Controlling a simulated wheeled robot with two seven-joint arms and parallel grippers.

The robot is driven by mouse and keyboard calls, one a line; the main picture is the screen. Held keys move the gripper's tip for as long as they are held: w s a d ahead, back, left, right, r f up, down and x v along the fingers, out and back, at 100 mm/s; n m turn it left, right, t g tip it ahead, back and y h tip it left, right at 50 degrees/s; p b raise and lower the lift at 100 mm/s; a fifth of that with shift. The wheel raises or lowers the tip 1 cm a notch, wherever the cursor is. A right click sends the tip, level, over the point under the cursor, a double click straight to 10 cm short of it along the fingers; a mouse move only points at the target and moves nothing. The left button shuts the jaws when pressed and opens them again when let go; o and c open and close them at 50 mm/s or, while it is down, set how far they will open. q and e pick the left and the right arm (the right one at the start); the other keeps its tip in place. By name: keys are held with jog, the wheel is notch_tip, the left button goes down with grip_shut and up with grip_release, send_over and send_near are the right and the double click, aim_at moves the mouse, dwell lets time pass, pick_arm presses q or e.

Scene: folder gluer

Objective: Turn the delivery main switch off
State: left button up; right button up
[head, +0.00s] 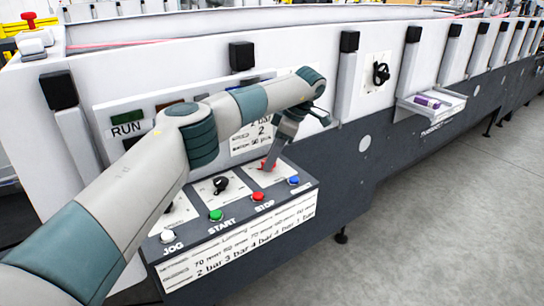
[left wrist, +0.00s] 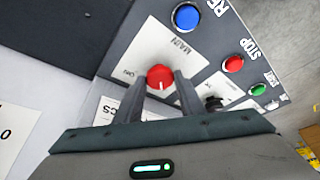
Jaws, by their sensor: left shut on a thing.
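The main switch (left wrist: 160,78) is a red round knob with a pale pointer line, on a white plate with the word MAIN in the left wrist view. In the head view the red knob (head: 267,165) shows at the upper right of the control panel (head: 240,197), partly hidden by the gripper. My left gripper (left wrist: 158,90) is shut on the red knob, one finger on each side of it. It also shows in the head view (head: 270,160), coming down from above. My right gripper is in neither view.
A blue button (left wrist: 187,17), a red stop button (left wrist: 233,64) and a green start button (left wrist: 258,89) sit beside the switch. A black knob (head: 220,184) is left of it. A small tray (head: 432,106) sticks out farther right. Grey floor (head: 450,220) lies clear at right.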

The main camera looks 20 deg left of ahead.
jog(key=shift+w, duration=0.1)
pick_arm(q)
jog(key=o, duration=1)
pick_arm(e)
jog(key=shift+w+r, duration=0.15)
pick_arm(q)
jog(key=shift+w+d+r, duration=0.1)
jog(key=shift+d+r, duration=0.15)
jog(key=shift+r, duration=0.2)
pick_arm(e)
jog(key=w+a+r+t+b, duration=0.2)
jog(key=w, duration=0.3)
pick_arm(q)
jog(key=p+v, duration=0.6)
jog(key=v, duration=1)
jog(key=shift+r, duration=0.15)
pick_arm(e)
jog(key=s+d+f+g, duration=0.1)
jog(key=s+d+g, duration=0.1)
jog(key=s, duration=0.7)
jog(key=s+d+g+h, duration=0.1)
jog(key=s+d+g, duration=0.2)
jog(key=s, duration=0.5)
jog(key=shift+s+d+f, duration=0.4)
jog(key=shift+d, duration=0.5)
